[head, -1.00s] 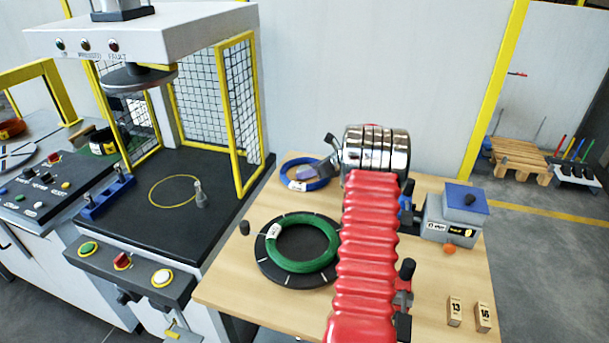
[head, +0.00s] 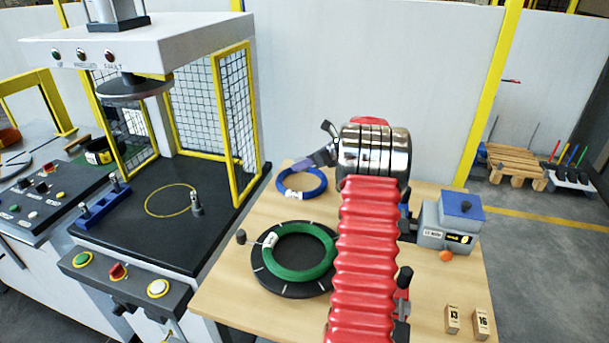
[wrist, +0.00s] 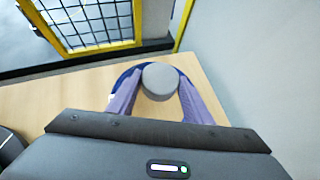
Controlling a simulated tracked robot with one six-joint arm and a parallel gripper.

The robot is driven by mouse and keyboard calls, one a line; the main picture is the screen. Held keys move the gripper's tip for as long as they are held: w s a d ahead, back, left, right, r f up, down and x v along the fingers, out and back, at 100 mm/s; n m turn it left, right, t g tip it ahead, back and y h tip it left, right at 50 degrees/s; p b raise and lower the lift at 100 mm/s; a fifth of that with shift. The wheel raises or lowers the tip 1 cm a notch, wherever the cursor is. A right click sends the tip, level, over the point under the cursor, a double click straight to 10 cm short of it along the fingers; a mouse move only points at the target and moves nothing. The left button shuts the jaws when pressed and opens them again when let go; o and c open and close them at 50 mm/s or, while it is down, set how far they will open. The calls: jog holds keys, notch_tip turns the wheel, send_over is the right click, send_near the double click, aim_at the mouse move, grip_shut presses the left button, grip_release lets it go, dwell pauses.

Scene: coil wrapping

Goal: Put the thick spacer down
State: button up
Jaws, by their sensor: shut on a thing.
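A grey round-topped piece (wrist: 160,78), which I take to be the thick spacer, sits between the two purple fingers of my gripper (wrist: 160,92) in the wrist view. The fingers are shut on it from both sides. In the head view my gripper (head: 320,157) is beside the blue coil (head: 298,192), at the back of the wooden table. The wrist view shows the blue coil (wrist: 117,82) behind and partly hidden by the fingers and the grey piece. I cannot tell how high the piece is above the table.
A green coil (head: 330,262) lies on a black disc (head: 262,275) on the wooden table (head: 225,295). A grey box with a blue lid (head: 462,205), an orange ball (head: 446,256) and two numbered blocks (head: 452,319) (head: 481,323) stand at the right. The press (head: 130,235) is at the left.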

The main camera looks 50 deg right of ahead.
jog(key=shift+r, duration=1.45)
jog(key=shift+d, duration=0.1)
